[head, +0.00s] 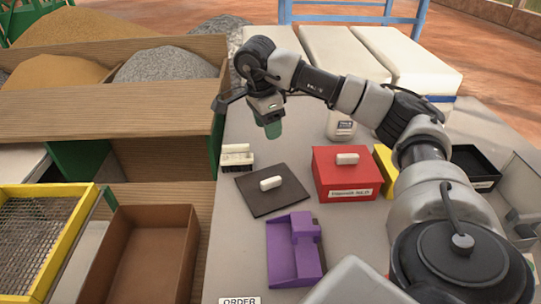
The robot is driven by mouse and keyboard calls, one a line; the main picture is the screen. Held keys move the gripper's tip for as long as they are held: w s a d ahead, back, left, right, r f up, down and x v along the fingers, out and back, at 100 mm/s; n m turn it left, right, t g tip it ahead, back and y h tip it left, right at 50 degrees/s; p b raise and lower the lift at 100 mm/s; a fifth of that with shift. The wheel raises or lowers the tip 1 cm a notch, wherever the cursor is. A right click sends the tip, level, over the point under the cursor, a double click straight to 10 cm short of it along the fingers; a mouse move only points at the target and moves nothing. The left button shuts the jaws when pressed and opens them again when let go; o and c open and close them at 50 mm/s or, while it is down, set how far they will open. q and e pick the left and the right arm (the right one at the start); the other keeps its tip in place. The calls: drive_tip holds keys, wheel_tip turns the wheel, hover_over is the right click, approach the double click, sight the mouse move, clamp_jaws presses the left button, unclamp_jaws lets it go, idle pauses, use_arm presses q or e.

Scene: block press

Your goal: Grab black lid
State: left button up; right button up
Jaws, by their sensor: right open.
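The black lid (291,197) is a flat dark square plate with a white handle (271,183) on top. It lies on the light grey table, left of the red box. My right gripper (268,120) is open above and behind the lid, apart from it, with its fingers pointing down. Dark green shows at its tip; I cannot tell if this is part of the fingers. My left gripper is not in view.
A red box (335,180) with a white handle stands right of the lid. A purple piece (284,255) lies in front, and a small white-topped block (237,158) behind left. A yellow item (385,165) and black tray (478,165) are right. Wooden bins (120,100) stand left.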

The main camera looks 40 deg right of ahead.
drive_tip(key=f+b, duration=0.2)
drive_tip(key=b, duration=0.7)
hover_over(271, 180)
drive_tip(key=f, duration=1.1)
drive_tip(key=shift+s+a+f, duration=0.2)
drive_tip(key=shift+a+f, duration=0.05)
drive_tip(key=shift+f, duration=0.05)
drive_tip(key=f, duration=0.5)
drive_tip(key=shift+w+d, duration=0.15)
drive_tip(key=shift+w, duration=0.1)
drive_tip(key=shift+f, duration=0.25)
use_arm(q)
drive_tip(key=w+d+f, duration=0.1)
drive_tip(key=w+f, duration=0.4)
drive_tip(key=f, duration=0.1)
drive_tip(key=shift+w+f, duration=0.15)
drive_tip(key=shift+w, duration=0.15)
use_arm(e)
drive_tip(key=shift+c, duration=0.3)
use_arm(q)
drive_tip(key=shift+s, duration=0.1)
use_arm(e)
clamp_jaws()
